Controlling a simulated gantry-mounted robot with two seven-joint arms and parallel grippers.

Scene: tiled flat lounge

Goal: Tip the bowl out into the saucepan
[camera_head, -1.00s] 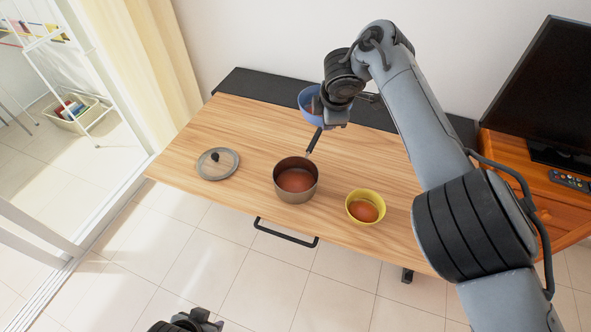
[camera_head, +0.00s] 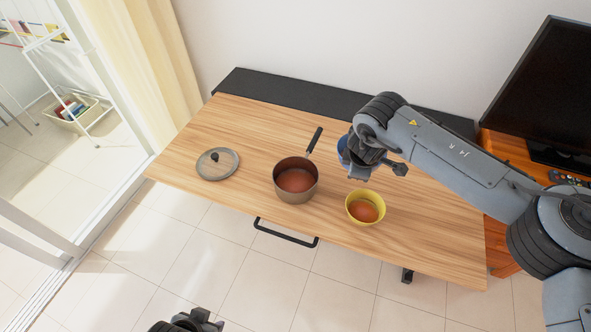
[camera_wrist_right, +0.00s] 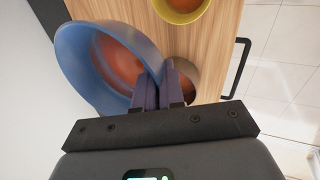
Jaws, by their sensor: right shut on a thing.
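The blue bowl (camera_head: 342,150) is mostly hidden behind my right gripper (camera_head: 357,172) in the head view. In the right wrist view my right gripper (camera_wrist_right: 170,88) is shut on the wall of this bowl (camera_wrist_right: 72,68), and reddish-brown shows inside it. The saucepan (camera_head: 296,190) stands on the table left of that gripper, with reddish-brown inside and its dark handle towards the wall. Part of the saucepan (camera_wrist_right: 184,78) shows behind the fingers in the wrist view. My left gripper (camera_head: 197,320) is at the bottom edge, away from the table; its jaws are unclear.
A yellow bowl (camera_head: 352,211) with an orange-brown thing inside stands right of the saucepan, near my right gripper. A glass lid (camera_head: 217,172) lies to the left on the wooden table (camera_head: 240,125). A television (camera_head: 545,95) stands at the right. The table's back left is clear.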

